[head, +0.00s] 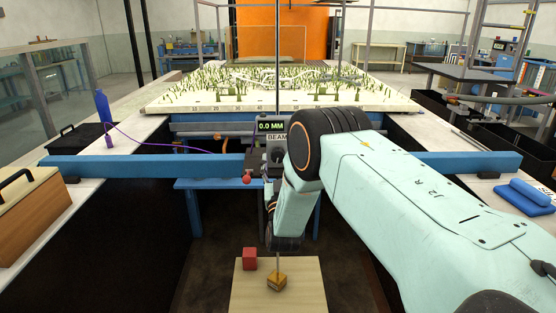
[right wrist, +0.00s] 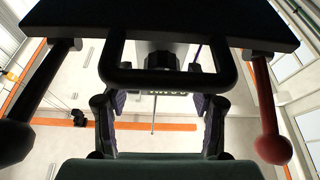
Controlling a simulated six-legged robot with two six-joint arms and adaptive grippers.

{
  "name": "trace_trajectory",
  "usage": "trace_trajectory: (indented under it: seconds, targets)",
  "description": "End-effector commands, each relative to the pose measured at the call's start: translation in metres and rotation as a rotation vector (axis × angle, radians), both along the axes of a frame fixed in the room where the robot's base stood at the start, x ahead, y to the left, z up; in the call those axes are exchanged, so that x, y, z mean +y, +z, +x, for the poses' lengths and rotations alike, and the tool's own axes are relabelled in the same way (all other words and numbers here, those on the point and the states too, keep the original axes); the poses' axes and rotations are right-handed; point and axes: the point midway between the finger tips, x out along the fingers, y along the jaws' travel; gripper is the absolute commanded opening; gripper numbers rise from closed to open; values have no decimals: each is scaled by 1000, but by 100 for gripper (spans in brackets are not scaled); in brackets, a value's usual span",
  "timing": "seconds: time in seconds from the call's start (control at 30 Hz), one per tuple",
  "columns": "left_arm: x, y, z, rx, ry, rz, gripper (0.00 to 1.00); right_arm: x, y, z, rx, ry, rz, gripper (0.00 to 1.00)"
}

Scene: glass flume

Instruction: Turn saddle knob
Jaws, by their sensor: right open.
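The saddle (head: 272,127) sits on the blue beam, with a display reading 0.0 MM and the label BEAM. A dark knob (right wrist: 163,62) shows in the right wrist view, behind a black loop handle (right wrist: 113,70). My right gripper (right wrist: 158,108) is open below it. Its two fingers stand apart, left and right of the knob, with nothing held between them. Contact with the knob does not show. In the head view my right arm hides part of the saddle and most of the gripper. My left gripper is not in view.
A red ball-ended lever (right wrist: 272,148) and a dark one (right wrist: 15,140) flank the gripper. The blue beam (head: 140,167) crosses the flume. Below, a red cube (head: 249,258) and a yellow block (head: 277,283) stand on a pale board (head: 305,290); a thin rod reaches the yellow block.

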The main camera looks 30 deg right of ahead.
Motion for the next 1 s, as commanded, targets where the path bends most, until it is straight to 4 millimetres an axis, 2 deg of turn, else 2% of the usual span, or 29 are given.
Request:
trace_trajectory:
  seconds: [0.37,1.0]
  targets:
    - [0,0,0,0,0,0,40,-3,2,9,1,1,0,59]
    - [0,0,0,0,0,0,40,-3,3,9,1,1,0,6]
